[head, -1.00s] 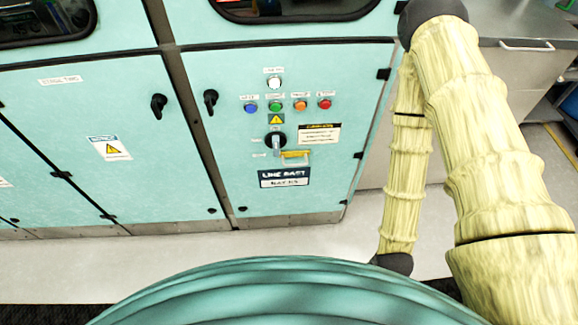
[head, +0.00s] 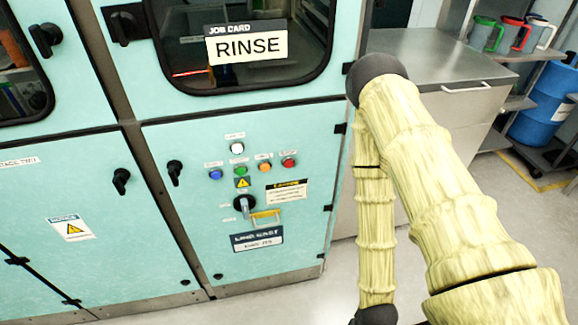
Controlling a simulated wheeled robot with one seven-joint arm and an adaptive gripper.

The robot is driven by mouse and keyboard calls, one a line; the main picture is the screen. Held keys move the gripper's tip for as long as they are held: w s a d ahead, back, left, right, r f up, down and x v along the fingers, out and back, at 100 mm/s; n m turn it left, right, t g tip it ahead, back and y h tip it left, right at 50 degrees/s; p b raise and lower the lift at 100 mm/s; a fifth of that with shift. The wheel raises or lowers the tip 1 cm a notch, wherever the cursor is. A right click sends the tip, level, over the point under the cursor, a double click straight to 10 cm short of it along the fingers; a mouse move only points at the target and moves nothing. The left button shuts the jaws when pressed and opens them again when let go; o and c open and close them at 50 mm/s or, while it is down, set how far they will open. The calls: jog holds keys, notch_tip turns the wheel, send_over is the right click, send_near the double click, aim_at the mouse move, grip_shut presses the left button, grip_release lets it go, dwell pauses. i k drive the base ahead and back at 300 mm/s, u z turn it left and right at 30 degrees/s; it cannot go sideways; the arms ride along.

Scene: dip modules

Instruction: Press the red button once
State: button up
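The red button (head: 289,162) is a small round knob on the pale teal cabinet door (head: 185,235). It is the rightmost in a row with a blue button (head: 215,174), a green button (head: 239,171) and an orange button (head: 264,167). A white button or lamp (head: 237,148) sits above the row. Small labels above them are too small to read for certain. My arm rises at the right, and its visible links are well apart from the red button. My gripper is not in view.
A "RINSE" job card (head: 247,45) is on the window above. A metal counter (head: 425,60) stands right of the cabinet. Pitchers and a blue drum (head: 545,100) are at the far right.

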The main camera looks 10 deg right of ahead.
aim_at(288, 164)
jog(key=z, duration=0.95)
jog(key=k, duration=0.55)
jog(key=u, duration=0.5)
